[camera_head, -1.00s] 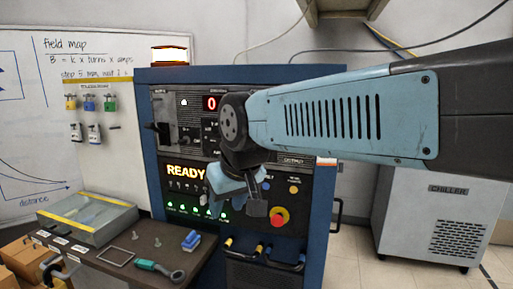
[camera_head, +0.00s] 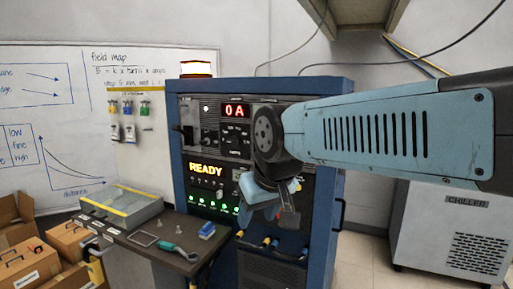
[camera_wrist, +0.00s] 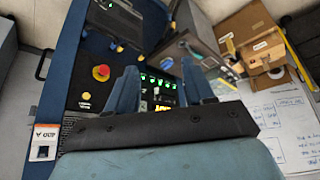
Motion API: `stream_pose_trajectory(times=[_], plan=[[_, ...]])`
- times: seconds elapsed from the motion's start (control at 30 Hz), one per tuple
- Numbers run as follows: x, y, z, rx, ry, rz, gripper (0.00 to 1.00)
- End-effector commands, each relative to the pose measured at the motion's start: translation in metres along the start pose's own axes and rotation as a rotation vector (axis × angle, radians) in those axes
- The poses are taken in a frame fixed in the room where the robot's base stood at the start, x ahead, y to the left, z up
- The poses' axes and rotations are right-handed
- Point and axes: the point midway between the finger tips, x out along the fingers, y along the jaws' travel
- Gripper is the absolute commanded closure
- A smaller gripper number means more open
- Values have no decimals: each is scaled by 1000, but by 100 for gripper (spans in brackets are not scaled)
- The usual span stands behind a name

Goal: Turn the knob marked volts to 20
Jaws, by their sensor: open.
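The blue power supply cabinet (camera_head: 262,84) stands in the middle of the head view, with a red "0 A" display (camera_head: 235,111) and a lit "READY" sign (camera_head: 206,169). Small dark knobs (camera_head: 236,133) sit below the display. Their markings are too small to read, so I cannot tell which one is marked volts. My gripper (camera_head: 283,205) is open and empty, in front of the right side of the panel and hiding part of it. In the wrist view my gripper (camera_wrist: 163,88) has its two fingers apart, with green lights (camera_wrist: 157,80) showing between them.
A red emergency button (camera_wrist: 101,72) shows in the wrist view. Cardboard boxes (camera_head: 22,255) stand far left. A chiller (camera_head: 455,225) stands at right.

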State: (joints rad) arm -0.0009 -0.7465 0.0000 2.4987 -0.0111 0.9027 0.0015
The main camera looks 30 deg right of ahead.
Motion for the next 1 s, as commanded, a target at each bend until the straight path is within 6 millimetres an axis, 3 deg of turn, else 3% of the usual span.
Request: stream_pose_trajectory(times=[0.1,0.2,0.47,0.7,0.87,1.0], plan=[[7,6,-1,-46,-39,52,35],[17,23,-4,-119,-99,146,26],[39,88,-31,-407,-279,487,26],[50,129,-85,-708,-379,804,26],[59,138,-134,-924,-399,1007,26],[70,133,-179,-1108,-381,1166,26]])
